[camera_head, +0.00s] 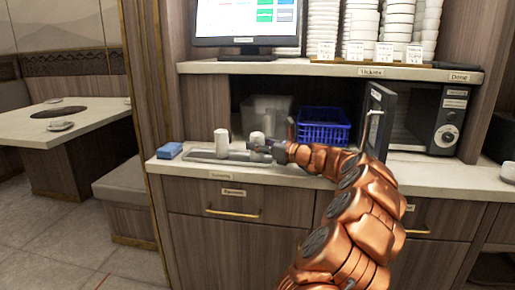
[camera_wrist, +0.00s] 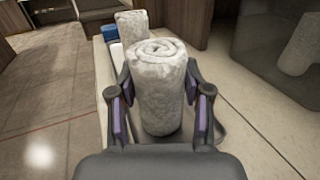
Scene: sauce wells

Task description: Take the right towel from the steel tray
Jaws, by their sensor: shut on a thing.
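The right towel (camera_wrist: 162,92) is a white rolled towel standing upright between my gripper's two purple-padded fingers in the wrist view. It also shows in the head view (camera_head: 257,138), partly behind my gripper (camera_head: 270,150). My gripper (camera_wrist: 162,108) is shut on this towel. The left towel (camera_head: 221,141) stands upright to its left, and shows behind it in the wrist view (camera_wrist: 131,27). The steel tray (camera_head: 202,154) lies on the counter under the towels. I cannot tell whether the held towel still touches the tray.
A blue block (camera_head: 169,151) lies on the counter left of the tray. A shelf (camera_head: 330,70) overhangs the counter.

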